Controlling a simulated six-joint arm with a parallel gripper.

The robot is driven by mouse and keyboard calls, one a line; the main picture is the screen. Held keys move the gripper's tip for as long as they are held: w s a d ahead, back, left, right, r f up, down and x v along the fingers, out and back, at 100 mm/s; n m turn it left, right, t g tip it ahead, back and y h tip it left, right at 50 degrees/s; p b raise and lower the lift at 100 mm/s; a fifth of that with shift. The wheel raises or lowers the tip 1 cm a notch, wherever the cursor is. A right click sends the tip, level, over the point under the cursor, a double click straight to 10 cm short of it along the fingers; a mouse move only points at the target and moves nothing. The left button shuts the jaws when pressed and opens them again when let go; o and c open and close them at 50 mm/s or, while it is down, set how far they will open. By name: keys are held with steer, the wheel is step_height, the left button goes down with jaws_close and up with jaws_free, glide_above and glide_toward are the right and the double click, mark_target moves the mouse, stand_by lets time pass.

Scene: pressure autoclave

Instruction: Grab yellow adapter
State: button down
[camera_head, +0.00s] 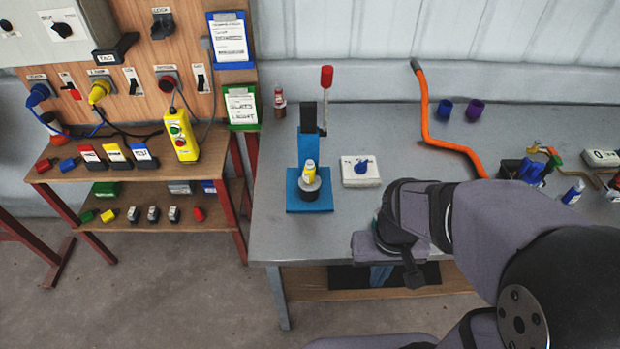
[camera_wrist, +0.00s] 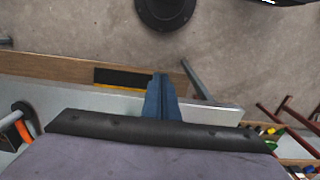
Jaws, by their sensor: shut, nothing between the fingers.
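My gripper (camera_head: 381,275) is at the front edge of the bench in the head view, pointing down. In the wrist view its blue fingers (camera_wrist: 160,80) are together and empty. Several yellow parts show, all apart from the gripper: a small yellow fitting (camera_head: 107,215) on the lower shelf at left, a yellow plug (camera_head: 99,91) in the wooden panel, and a yellow-and-white piece (camera_head: 309,173) standing on the blue press (camera_head: 307,140). I cannot tell which is the adapter. In the wrist view, small coloured parts (camera_wrist: 268,130) show at the right edge.
The grey bench (camera_head: 268,225) holds a white box with a blue knob (camera_head: 361,170), an orange hose (camera_head: 428,110) and blue and purple cups (camera_head: 474,110). A wooden rack (camera_head: 120,172) stands at left, with a yellow pendant (camera_head: 182,136). The floor between rack and bench is clear.

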stand_by(0.4)
steer(key=c, duration=1.4)
jaws_free()
steer(key=shift+c, duration=0.2)
